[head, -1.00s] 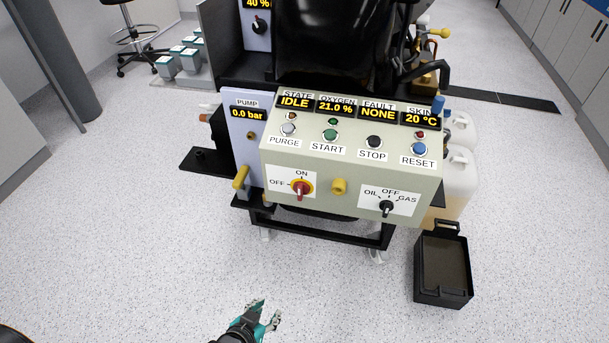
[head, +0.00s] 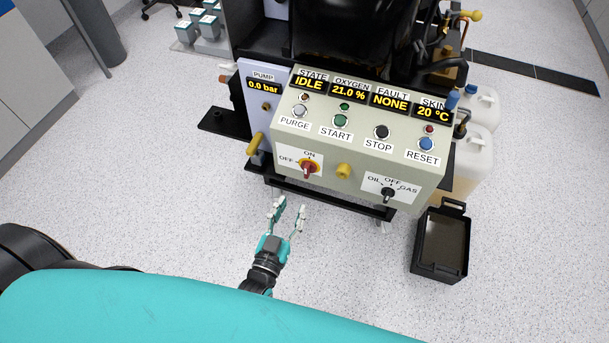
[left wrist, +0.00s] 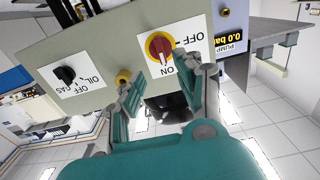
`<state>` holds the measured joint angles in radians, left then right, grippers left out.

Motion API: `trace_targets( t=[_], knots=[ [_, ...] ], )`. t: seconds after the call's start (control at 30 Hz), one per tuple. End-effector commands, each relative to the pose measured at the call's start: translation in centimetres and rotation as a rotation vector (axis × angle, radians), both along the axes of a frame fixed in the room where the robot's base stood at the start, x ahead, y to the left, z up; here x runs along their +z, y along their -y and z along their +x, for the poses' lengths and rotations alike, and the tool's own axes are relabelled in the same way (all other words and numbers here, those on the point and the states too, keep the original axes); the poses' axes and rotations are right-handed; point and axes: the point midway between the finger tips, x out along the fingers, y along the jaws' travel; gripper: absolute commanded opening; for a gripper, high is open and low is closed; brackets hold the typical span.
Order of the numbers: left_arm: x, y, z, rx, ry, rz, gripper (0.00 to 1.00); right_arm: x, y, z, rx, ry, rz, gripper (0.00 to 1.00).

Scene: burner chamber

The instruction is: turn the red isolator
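The red isolator (head: 308,168) is a red handle on a yellow round plate on the lower left of the sloped control panel (head: 357,134). Its label reads OFF at the left and ON at the top. In the left wrist view the isolator (left wrist: 160,47) appears upside down, just beyond the fingertips. My left gripper (head: 289,208) is open and empty, below and in front of the isolator, apart from it. In the left wrist view its two fingers (left wrist: 158,80) are spread, pointing at the panel. My right gripper is not in view.
A yellow knob (head: 344,171) and a black OIL/OFF/GAS selector (head: 388,194) sit right of the isolator. A yellow lever (head: 255,143) is at its left. A black bin (head: 420,253) stands on the floor at right. Open floor lies in front of the panel.

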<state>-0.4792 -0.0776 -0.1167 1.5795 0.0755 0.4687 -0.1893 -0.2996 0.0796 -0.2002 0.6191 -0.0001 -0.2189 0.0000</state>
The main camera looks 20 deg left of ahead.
Motion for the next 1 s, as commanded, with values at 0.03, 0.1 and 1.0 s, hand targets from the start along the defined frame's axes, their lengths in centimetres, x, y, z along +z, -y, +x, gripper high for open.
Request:
trace_targets(
  t=[0.03,0.1,1.0],
  knots=[
    [0.1,0.0,1.3,0.000,0.004,0.000,0.36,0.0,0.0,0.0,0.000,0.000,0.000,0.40],
    [0.1,0.1,2.8,0.000,0.002,0.000,0.36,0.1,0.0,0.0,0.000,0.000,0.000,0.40],
    [0.0,0.3,10.3,0.000,-0.002,0.000,0.25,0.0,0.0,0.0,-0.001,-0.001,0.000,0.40]
  ],
)
